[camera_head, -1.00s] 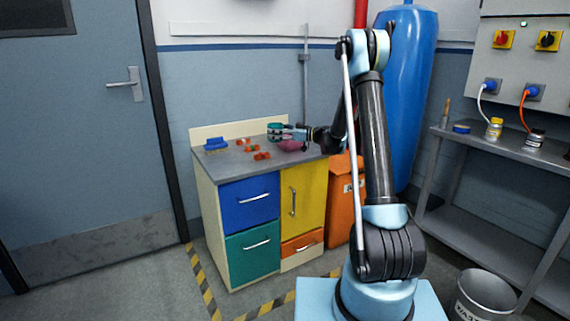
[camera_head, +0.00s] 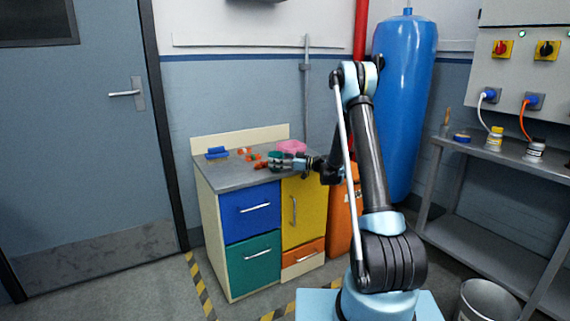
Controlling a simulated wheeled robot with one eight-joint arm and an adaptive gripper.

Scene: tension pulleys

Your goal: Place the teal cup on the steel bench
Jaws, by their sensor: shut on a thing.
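The teal cup (camera_head: 274,158) is small in view, over the cabinet's grey top. My gripper (camera_head: 281,160) is shut on it, reaching in from the right, and partly covers it. I cannot tell for sure how far the cup is above the top. The steel bench (camera_head: 507,157) stands along the right wall, well to the right of my arm. It has a grey top and a lower shelf.
The cabinet (camera_head: 213,183) also carries a pink bowl (camera_head: 291,146), a blue item (camera_head: 216,153) and several orange pieces. A bucket (camera_head: 488,303) stands below right.

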